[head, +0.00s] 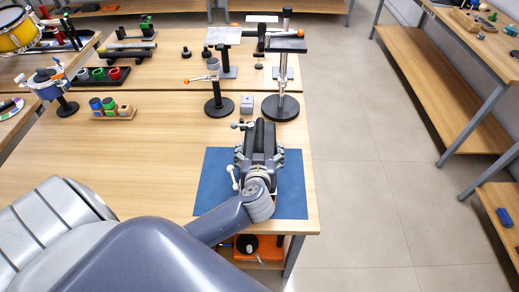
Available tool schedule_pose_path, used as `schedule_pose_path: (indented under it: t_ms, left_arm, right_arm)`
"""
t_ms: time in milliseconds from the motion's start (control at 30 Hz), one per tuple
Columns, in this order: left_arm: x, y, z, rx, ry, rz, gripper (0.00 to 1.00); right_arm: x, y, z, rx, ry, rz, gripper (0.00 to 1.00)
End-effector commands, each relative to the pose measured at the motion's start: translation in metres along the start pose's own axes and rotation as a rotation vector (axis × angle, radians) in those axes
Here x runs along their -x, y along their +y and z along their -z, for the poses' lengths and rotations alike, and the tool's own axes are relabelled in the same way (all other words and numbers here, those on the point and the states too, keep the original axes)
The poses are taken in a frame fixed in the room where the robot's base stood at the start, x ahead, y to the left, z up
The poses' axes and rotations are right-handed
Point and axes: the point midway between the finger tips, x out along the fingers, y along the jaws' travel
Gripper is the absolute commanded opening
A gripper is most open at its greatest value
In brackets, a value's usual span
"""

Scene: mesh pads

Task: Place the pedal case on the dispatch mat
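A dark, long object with silver rods and pale knobs, which I take to be the pedal case (267,133), is at the near right of the table. It is over the dispatch mat (213,188), a flat blue sheet. In the picture its far end reaches past the mat's far edge. I cannot tell whether it rests on the mat or hangs above it. My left gripper (259,160) points down at the case and overlaps its near part. The fingertips are hidden, so its grip is unclear. My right gripper is not in view.
Beyond the mat stand a small grey block (247,104), a round-based post (219,105) and a taller stand (281,106). A wooden holder with coloured cylinders (112,113) is at left. The table's right edge is close to the mat. The tabletop left of the mat is clear.

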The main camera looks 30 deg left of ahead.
Motion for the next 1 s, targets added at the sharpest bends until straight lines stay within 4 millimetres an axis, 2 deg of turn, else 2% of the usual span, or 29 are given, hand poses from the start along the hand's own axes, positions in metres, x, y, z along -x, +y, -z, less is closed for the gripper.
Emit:
schedule_pose_path:
  t_ms: [33,67,100,133,633,767,1000]
  left_arm:
    - [0.000,0.001,0.003,0.001,0.008,-0.001,0.16]
    - [0.000,0.000,-0.001,-0.001,0.000,0.000,0.87]
    - [0.000,0.000,-0.001,-0.001,0.000,0.000,0.96]
    - [0.000,0.000,-0.001,-0.001,-0.001,0.000,1.00]
    - [0.003,0.000,0.000,0.000,-0.001,-0.001,1.00]
    - [0.019,0.001,-0.001,0.000,-0.003,-0.003,1.00]
    - [0.071,0.001,-0.002,0.001,-0.004,-0.004,1.00]
  right_arm:
    - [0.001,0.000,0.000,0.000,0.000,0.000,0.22]
    - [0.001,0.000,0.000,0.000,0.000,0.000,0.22]
    - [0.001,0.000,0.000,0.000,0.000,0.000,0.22]
    - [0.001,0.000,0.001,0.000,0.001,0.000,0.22]
    - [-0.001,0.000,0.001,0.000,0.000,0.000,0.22]
    - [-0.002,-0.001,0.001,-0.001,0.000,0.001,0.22]
    - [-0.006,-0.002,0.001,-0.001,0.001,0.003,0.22]
